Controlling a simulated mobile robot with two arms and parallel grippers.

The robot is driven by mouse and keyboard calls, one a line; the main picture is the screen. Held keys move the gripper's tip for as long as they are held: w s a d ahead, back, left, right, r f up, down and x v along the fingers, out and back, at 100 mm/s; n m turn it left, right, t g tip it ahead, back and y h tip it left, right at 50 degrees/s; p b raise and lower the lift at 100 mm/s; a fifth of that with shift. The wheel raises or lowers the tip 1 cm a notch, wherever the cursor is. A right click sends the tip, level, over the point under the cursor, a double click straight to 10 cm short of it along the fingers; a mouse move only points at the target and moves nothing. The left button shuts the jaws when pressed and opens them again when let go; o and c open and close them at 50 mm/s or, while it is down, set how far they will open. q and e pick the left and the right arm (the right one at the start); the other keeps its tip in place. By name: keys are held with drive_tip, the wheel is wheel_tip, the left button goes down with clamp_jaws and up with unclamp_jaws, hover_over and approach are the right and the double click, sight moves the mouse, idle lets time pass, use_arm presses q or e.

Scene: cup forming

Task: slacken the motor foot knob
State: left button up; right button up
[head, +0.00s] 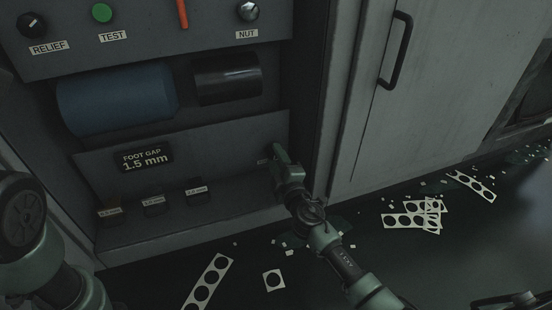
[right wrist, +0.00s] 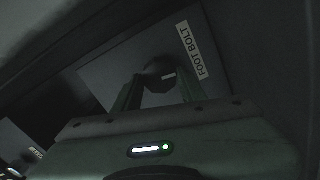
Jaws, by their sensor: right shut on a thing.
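The motor foot knob (right wrist: 158,74) is a dark round knob beside a "FOOT BOLT" label (right wrist: 196,50) in the right wrist view. My right gripper (right wrist: 160,84) has its two fingers around the knob and is shut on it. In the head view the right gripper (head: 275,153) reaches the right end of the lower recess, and it mostly hides the knob there. The blue motor cylinder (head: 115,96) lies in the recess above, to the left of a black cylinder (head: 226,78). My left gripper is out of view; only part of the left arm shows.
A "FOOT GAP 1.5 mm" plate (head: 146,158) is on the panel above several small labelled blocks (head: 153,200) on a ledge. RELIEF (head: 32,25), TEST (head: 102,13) and NUT (head: 248,11) controls are above. Punched metal scraps (head: 412,220) litter the floor below a handled cabinet door (head: 430,100).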

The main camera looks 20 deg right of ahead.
drive_tip(key=n, duration=0.4)
drive_tip(key=shift+n, duration=0.4)
drive_tip(key=n, duration=0.4)
drive_tip(key=shift+f+n, duration=0.1)
drive_tip(key=shift+n, duration=0.2)
drive_tip(key=o, duration=1.4)
drive_tip(key=shift+a, duration=0.1)
drive_tip(key=shift+c, duration=0.2)
drive_tip(key=shift+p, duration=0.3)
